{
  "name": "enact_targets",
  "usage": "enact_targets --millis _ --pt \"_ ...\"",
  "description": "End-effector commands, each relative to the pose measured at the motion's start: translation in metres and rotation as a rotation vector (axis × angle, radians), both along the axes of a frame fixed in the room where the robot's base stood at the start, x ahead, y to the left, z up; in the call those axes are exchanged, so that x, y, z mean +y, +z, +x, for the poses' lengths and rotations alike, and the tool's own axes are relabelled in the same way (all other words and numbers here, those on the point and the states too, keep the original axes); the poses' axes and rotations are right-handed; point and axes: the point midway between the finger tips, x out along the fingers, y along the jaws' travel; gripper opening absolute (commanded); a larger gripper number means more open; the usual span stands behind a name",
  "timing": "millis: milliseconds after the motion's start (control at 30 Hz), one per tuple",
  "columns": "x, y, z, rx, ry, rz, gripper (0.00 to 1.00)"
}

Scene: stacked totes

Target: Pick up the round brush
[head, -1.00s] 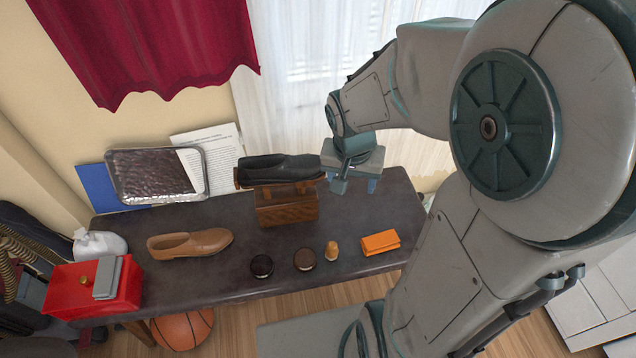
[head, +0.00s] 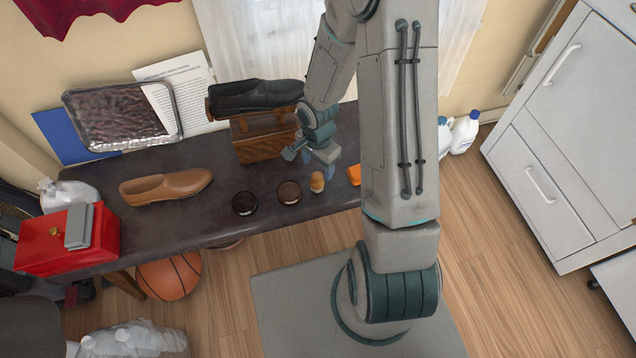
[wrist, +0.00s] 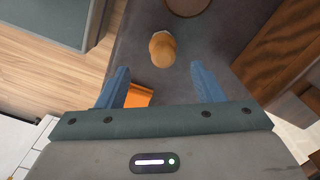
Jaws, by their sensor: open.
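The round brush (head: 317,184) is a small upright piece with a rounded orange-tan top, standing on the dark table (head: 215,222). In the wrist view the brush (wrist: 162,48) is ahead of my gripper (wrist: 162,84), roughly centred between the blue fingers and beyond their tips. In the head view my gripper (head: 320,166) hangs above the table, just behind the brush. My gripper is open, with nothing between its fingers. The brush's underside is hidden.
A brown-topped round tin (head: 289,192) and a dark one (head: 245,203) stand left of the brush. An orange block (head: 354,175) lies right, partly behind my arm. A wooden box (head: 263,142) bearing a black shoe (head: 256,96) stands behind. A tan shoe (head: 166,188) lies left.

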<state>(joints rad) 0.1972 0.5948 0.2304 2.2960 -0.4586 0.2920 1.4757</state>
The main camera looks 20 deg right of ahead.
Motion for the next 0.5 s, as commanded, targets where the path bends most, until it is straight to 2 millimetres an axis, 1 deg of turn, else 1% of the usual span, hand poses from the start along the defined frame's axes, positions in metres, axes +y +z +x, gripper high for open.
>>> enact_targets --millis 33,100,200,367,467,500 --pt "0.000 -0.015 -0.001 0.004 0.001 0.000 0.61" --pt "0.000 -0.027 -0.001 0.004 0.001 0.000 0.61" --pt "-0.001 -0.039 0.000 0.002 -0.001 0.000 0.61" --pt "-0.001 -0.047 0.000 0.000 -0.001 0.000 0.61" --pt "0.000 -0.059 0.001 0.002 0.000 0.000 0.61" --pt "0.000 -0.066 0.002 0.002 -0.001 0.000 0.61"
